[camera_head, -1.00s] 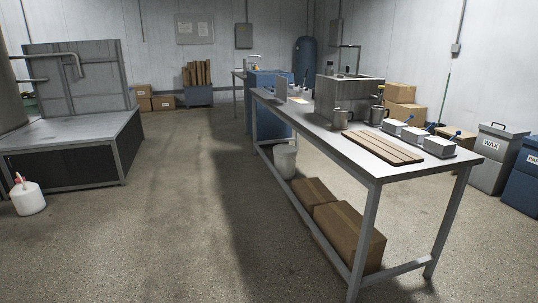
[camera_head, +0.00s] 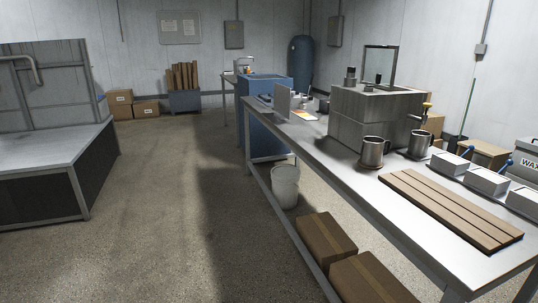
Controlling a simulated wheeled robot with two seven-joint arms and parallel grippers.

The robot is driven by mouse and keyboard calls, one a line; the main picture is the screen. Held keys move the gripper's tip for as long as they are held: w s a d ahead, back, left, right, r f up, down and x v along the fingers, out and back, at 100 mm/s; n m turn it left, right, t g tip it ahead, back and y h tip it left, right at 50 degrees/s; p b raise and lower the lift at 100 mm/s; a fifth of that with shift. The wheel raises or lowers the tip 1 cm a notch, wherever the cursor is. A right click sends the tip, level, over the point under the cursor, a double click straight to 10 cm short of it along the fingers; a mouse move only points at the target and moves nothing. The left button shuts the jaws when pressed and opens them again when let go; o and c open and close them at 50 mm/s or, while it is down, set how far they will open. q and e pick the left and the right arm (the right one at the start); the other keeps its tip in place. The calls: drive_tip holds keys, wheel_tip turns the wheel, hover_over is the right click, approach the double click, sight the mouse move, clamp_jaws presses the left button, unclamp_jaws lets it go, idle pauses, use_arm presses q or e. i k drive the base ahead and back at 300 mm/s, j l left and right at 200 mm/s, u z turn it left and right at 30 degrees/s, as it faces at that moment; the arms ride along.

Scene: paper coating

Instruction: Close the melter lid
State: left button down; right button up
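The melter (camera_head: 372,118) is a grey box standing on the long metal table, in the right half of the head view. Its lid (camera_head: 381,66) is a framed, glass-like panel that stands upright above the top, so the melter is open. A valve with a yellow part (camera_head: 427,106) sits on its right side. Neither of my grippers is in view.
The long table (camera_head: 318,146) runs from the front right toward the back. Metal mugs (camera_head: 373,152), a slatted wooden board (camera_head: 450,209) and small grey boxes (camera_head: 488,181) lie on it. Cartons (camera_head: 327,241) and a white bucket (camera_head: 285,187) sit below. The floor left of it is clear.

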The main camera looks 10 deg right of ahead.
sight(391, 89)
drive_tip(key=i+z, duration=0.3)
drive_tip(key=i, duration=0.15)
drive_tip(key=i+j+z, duration=0.55)
drive_tip(key=i, duration=0.25)
